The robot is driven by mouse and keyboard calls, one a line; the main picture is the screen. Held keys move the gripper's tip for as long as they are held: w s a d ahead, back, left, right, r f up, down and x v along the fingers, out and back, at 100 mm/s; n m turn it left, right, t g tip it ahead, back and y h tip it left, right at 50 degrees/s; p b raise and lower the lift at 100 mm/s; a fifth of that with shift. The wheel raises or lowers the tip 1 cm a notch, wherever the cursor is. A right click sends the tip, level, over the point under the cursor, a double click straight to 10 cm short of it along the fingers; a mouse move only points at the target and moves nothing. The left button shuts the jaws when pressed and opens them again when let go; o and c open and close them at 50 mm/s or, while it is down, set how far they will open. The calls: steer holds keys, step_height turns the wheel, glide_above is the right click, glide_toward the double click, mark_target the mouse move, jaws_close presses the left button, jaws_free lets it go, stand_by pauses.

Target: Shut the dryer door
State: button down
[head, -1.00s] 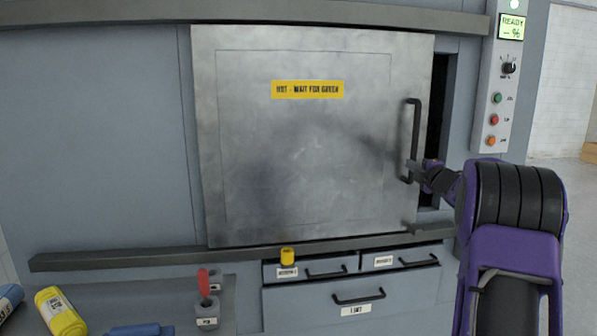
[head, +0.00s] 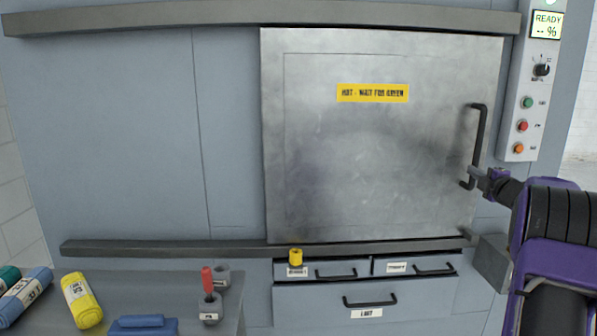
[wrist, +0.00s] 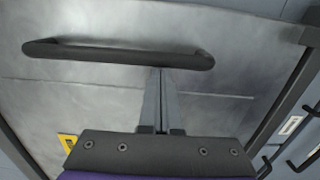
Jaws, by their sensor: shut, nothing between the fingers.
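The dryer door (head: 340,170) is a large grey metal sliding panel with a yellow warning label. In the head view its right edge reaches the control panel's side, and no dark gap shows there. Its black bar handle (head: 478,140) is upright near that edge; it crosses the upper part of the wrist view (wrist: 120,53). My gripper (head: 477,173) is at the lower part of the handle, with its fingers together and empty. In the wrist view the fingertips (wrist: 160,72) meet the handle's edge near one end; I cannot tell whether they touch it.
Grey rails run above (head: 150,18) and below (head: 160,248) the door. A control panel (head: 530,100) with a READY display stands at right. Drawers (head: 350,298) and a small yellow object (head: 296,258) are below. A side table (head: 232,300) holds rolled cloths and a red-handled item.

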steer(key=shift+s+d, duration=0.1)
steer(key=shift+d, duration=0.8)
steer(key=shift+r, duration=0.1)
